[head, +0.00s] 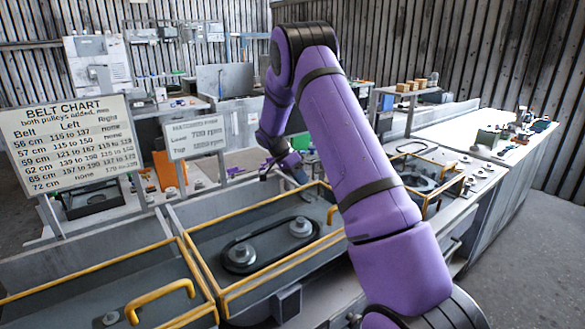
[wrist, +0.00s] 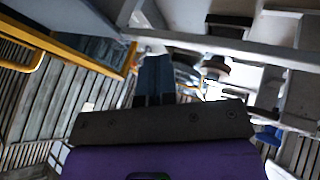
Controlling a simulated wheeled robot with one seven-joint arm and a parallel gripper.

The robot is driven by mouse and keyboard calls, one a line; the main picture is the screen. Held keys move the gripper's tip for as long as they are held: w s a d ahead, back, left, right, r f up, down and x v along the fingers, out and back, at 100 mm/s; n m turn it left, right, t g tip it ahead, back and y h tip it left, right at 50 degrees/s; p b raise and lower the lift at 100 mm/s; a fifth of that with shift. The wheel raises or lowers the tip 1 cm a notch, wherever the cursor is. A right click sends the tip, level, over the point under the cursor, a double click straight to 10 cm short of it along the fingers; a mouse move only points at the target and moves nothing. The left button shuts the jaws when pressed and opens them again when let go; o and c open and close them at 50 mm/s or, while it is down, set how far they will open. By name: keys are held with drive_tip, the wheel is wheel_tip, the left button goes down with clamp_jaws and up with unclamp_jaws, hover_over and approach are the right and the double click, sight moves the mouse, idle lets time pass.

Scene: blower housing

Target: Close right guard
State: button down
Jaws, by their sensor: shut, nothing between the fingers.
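In the head view a yellow-edged bay (head: 205,242) in the middle stands open, showing a black belt (head: 233,268) around two grey pulleys (head: 240,254). A second yellow-edged bay (head: 458,184) at the right, partly behind my arm, also shows dark round parts. I cannot tell which yellow-framed part is the right guard. My gripper (head: 297,174) is at the back of the middle bay, small and partly hidden by my arm. In the wrist view its fingers (wrist: 154,80) are together and hold nothing. A yellow bar and handle (wrist: 32,68) show at upper left, apart from the fingers.
At front left is a grey panel with a yellow handle (head: 160,300) and yellow rails. A belt chart (head: 66,145) and a smaller sign (head: 194,136) stand behind the bays. A white workbench (head: 490,140) is at the right. Open floor (head: 545,250) lies at far right.

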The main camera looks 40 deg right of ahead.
drive_tip(key=shift+s+d, duration=0.1)
drive_tip(key=shift+s, duration=1.95)
